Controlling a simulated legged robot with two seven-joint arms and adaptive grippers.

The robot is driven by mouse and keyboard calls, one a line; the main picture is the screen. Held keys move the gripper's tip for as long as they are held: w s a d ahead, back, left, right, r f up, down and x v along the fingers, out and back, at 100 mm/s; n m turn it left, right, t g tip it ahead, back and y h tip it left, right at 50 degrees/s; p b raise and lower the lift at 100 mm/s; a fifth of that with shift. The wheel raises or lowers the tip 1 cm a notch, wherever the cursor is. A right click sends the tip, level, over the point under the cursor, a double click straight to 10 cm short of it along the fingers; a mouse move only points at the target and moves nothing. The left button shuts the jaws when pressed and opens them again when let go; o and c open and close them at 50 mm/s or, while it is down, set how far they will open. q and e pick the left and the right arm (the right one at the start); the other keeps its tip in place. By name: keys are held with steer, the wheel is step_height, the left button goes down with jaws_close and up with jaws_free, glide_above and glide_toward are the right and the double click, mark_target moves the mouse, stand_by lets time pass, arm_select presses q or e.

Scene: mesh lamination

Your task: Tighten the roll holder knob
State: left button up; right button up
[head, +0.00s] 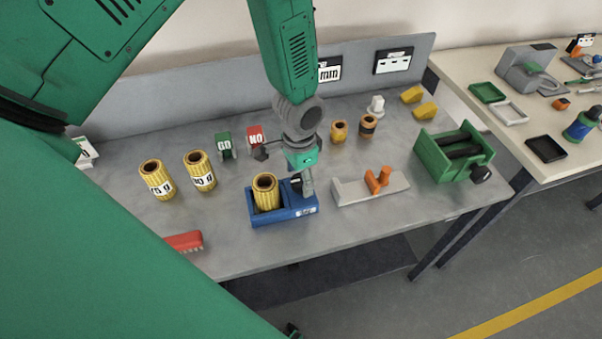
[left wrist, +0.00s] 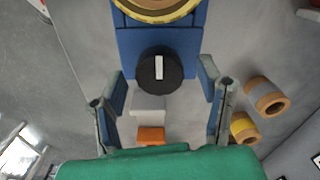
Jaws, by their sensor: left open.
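The roll holder is a blue block (head: 284,213) near the front middle of the grey bench, with a yellow roll (head: 265,192) standing upright in its left part. Its black round knob (left wrist: 160,72) has a white line, which points along the picture's vertical in the left wrist view. In the head view the knob is mostly hidden by my gripper. My left gripper (head: 306,188) points down over the right part of the holder. In the left wrist view its open fingers (left wrist: 164,84) stand on either side of the knob, with a gap at each side.
Right of the holder is a grey block with orange parts (head: 371,187), then a green roller unit (head: 455,153). Two yellow rolls (head: 157,180) stand to the left. Green GO (head: 224,145) and red NO (head: 256,137) pieces and small orange rolls (head: 367,126) stand behind.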

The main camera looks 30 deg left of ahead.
mark_target(300, 178)
arm_select(q)
step_height(300, 178, up, 11)
steer(key=shift+w+f, duration=0.15)
steer(key=shift+w, duration=0.05)
stand_by(0.3)
